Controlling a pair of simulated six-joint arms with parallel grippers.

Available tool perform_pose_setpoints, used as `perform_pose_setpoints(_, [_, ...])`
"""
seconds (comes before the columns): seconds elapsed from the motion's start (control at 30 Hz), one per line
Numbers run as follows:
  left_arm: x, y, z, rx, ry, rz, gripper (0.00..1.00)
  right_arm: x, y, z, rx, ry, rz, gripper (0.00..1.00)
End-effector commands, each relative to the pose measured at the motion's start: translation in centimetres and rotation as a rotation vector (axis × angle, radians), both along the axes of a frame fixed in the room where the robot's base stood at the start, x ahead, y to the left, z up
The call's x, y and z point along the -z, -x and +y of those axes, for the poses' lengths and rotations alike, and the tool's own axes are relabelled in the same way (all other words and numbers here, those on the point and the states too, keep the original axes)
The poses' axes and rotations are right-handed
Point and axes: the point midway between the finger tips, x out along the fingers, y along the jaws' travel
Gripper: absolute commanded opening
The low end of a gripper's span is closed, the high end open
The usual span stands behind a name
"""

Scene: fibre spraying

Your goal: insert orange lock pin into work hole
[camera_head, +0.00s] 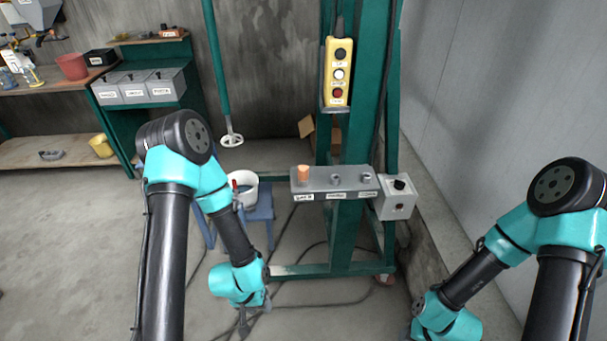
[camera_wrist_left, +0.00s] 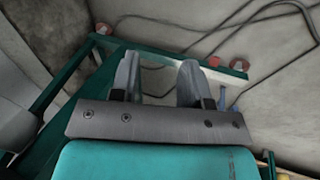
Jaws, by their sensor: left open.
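The orange lock pin (camera_head: 303,173) stands upright at the left end of a grey block (camera_head: 350,190) on the green frame. Two grey round sockets, one in the middle (camera_head: 335,179) and one at the right (camera_head: 367,177), are beside it. Small labels on the block's front are too small to read surely. My left gripper (camera_wrist_left: 158,68) is open and empty in the left wrist view, with both fingers apart. In the head view my left arm hangs in front of and below the block, away from the pin. My right gripper is out of the picture.
A grey switch box (camera_head: 398,198) adjoins the block's right end. A yellow button pendant (camera_head: 337,75) hangs above. A white bucket (camera_head: 243,187) sits on a blue stool (camera_head: 262,215) to the left. Cables lie on the floor; a wall closes the right side.

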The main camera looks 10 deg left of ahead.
Motion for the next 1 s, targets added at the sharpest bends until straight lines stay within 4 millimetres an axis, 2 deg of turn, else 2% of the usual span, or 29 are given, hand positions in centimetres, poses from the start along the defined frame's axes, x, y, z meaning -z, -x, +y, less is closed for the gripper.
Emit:
perform_pose_setpoints(0.2, [0.0, 0.0, 0.0, 0.000, 0.000, 0.000, 0.43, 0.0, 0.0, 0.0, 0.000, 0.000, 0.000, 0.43])
perform_pose_setpoints(0.43, [0.0, 0.0, 0.0, 0.000, 0.000, 0.000, 0.65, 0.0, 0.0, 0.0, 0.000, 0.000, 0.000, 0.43])
perform_pose_setpoints(0.73, [-0.1, -0.5, 0.0, 0.014, 0.001, -0.005, 0.65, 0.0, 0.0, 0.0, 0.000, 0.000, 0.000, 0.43])
perform_pose_setpoints(0.87, [-0.6, -2.9, -0.2, 0.087, 0.002, -0.028, 0.65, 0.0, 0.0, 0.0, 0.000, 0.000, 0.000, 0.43])
perform_pose_setpoints(1.0, [-2.1, -7.9, -0.5, 0.250, -0.005, -0.071, 0.65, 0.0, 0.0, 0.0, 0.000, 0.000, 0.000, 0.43])
